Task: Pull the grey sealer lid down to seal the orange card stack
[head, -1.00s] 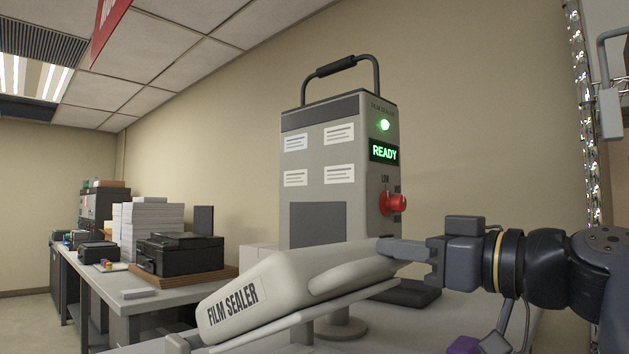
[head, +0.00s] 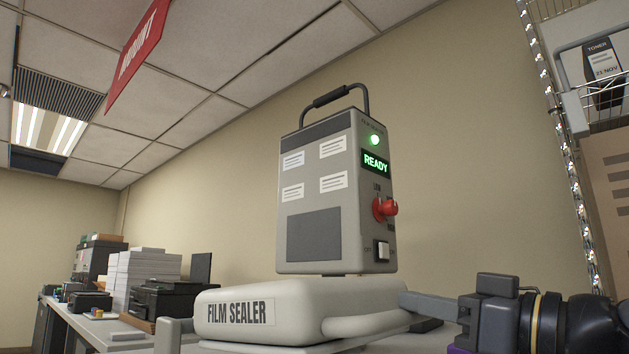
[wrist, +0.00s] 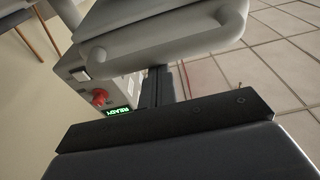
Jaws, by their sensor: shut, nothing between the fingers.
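The pale grey sealer lid (head: 305,305), labelled FILM SEALER, lies close to level low in the head view. Its rounded bar handle runs along its right front side. My gripper (head: 406,299) is shut and empty, its fingertips at the lid's right end; contact with the lid is unclear. The orange card stack is not visible in either view, and the sealer's bed is mostly out of the frame.
The grey sealer column (head: 318,235) stands behind the lid, with a green READY display (head: 376,163) and a red knob (head: 384,208). A table with printers and paper stacks (head: 140,270) is at the left. A wire shelf (head: 600,110) is at upper right.

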